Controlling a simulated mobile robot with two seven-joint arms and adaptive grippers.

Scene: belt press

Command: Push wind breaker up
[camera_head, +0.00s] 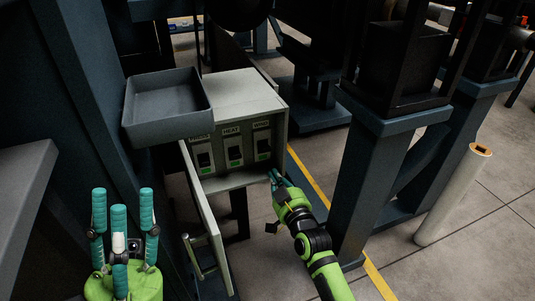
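A light grey breaker box (247,92) stands in the middle with its door (207,225) swung open toward me. Three dark breakers sit in a row inside: left (203,158), middle (233,150) and right (263,142). The middle label reads HEAT; the right label is too small to read surely. Each breaker shows a green patch low on its face. My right gripper (277,179) is just below the box's lower right corner, under the right breaker; its fingers are small and partly hidden. My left gripper (122,225) is at lower left, fingers up, spread and empty.
An empty grey tray (168,104) is beside the box at upper left. A dark blue frame post (365,170) stands close to the right of my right arm. A pale tube (455,192) leans farther right. A yellow line (310,176) crosses the floor.

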